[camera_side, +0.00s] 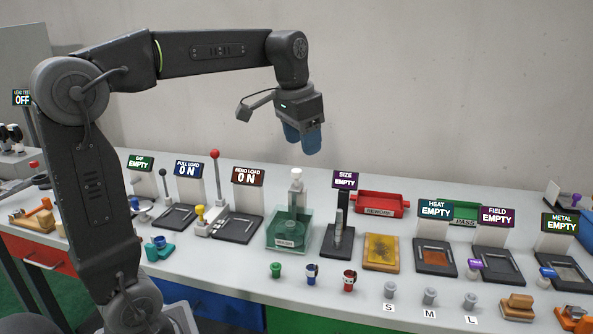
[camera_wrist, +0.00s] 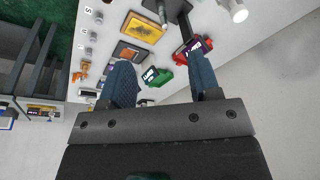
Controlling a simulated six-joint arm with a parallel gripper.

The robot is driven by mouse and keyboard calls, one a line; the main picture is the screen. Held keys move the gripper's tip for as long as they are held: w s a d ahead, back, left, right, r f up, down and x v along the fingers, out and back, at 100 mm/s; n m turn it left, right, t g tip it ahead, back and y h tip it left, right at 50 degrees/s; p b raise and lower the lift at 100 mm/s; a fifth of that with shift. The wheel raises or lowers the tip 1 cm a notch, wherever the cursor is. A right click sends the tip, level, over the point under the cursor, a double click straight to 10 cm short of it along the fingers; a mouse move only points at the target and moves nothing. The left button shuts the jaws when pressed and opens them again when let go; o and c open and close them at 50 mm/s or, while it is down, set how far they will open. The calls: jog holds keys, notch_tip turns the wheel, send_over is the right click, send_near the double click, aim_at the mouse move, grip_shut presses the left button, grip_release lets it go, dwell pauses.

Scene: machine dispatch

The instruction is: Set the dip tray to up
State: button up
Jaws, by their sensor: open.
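A clear green tank (camera_side: 289,232) stands mid-bench with a small label too small to read; it looks like the dip station. A pale post with a white round top (camera_side: 296,174) rises from it. I cannot tell the tray's height inside the tank. The white top also shows at the upper right edge in the wrist view (camera_wrist: 238,12). My gripper (camera_side: 303,145) is open and empty, its blue fingers pointing down, high above the bench and clear of the post. Both fingers show in the wrist view (camera_wrist: 160,72).
To the right stand a SIZE gauge (camera_side: 338,230), a yellow plate (camera_side: 381,251) and a red tray (camera_side: 380,204). To the left is a red-knobbed lever (camera_side: 217,180) by the BEND LOAD sign (camera_side: 248,176). Several small coloured parts lie in front. The air around my gripper is free.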

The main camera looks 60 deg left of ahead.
jog(key=w+a+g, duration=0.1)
jog(key=w+a, duration=0.4)
jog(key=a, duration=0.2)
jog(key=g, duration=0.1)
send_near(297, 170)
jog(key=shift+h, duration=0.4)
jog(key=f, duration=0.6)
jog(key=a+f, duration=0.1)
jog(key=f, duration=0.2)
jog(key=shift+w+f, duration=0.1)
jog(key=shift+f, duration=0.3)
jog(key=shift+c, duration=0.3)
grip_shut()
